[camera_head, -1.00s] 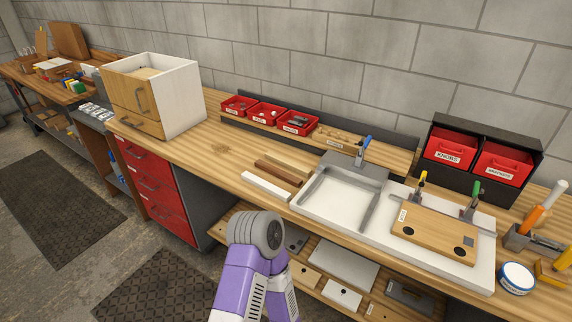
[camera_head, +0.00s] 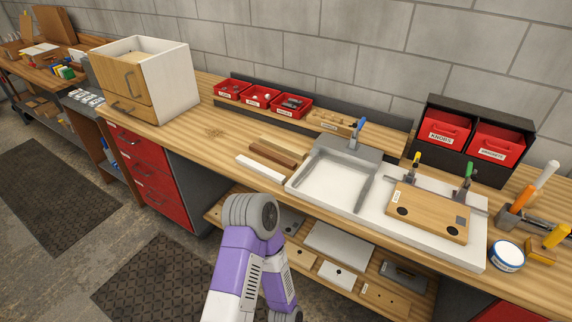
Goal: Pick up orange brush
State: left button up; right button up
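An orange handle (camera_head: 521,198), which looks like the orange brush, stands tilted in a grey holder (camera_head: 508,218) at the right end of the workbench. A white handle (camera_head: 546,176) rises just behind it. The lower end of the orange handle is hidden in the holder, so its bristles cannot be made out. One of my purple and white arms shows at the bottom middle, in front of the bench and well left of the holder. Neither gripper is in view.
A white fixture tray (camera_head: 396,231) with a wooden board (camera_head: 430,208) and clamps lies left of the holder. A round blue-and-white tin (camera_head: 506,256) and a yellow-handled tool (camera_head: 556,236) sit close by. Red bins (camera_head: 445,132) stand behind. An open lower shelf (camera_head: 400,297) runs underneath.

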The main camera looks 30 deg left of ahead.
aim_at(530, 189)
jog(key=z, duration=2.4)
jog(key=i, duration=1.35)
jog(key=u, duration=2.65)
